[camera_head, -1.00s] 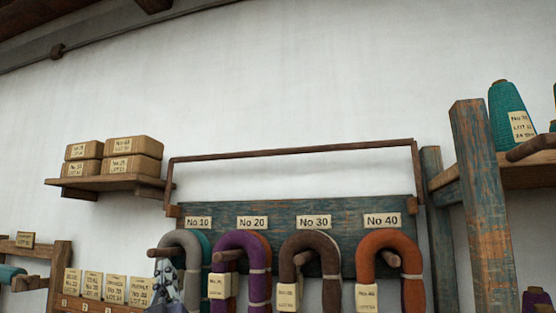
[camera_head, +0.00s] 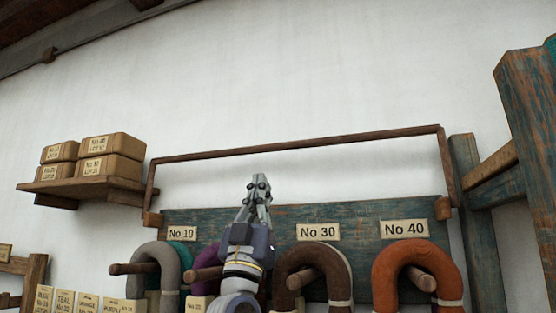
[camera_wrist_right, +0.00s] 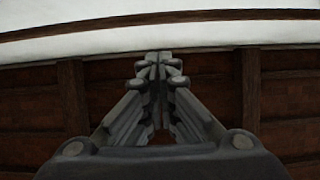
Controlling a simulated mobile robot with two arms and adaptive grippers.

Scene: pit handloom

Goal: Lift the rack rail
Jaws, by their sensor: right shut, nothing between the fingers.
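The rack rail (camera_head: 300,143) is a thin dark brown bar on two side arms. It spans above the blue-green rack board (camera_head: 370,215), raised clear of it. My right gripper (camera_head: 262,180) points upward in front of the board, its tips below the rail in the head view and not visibly touching it. Its fingers are together and hold nothing. In the right wrist view the same closed fingers (camera_wrist_right: 158,58) point up toward roof beams and a pale wall. My left gripper is out of view. The No 20 label is hidden behind my right arm.
Yarn hanks hang on pegs below the board: grey (camera_head: 152,262), brown (camera_head: 318,262) and orange (camera_head: 418,262) among them. A shelf (camera_head: 85,190) with wrapped boxes stands left. A wooden post (camera_head: 528,130) stands right. The wall above the rail is clear.

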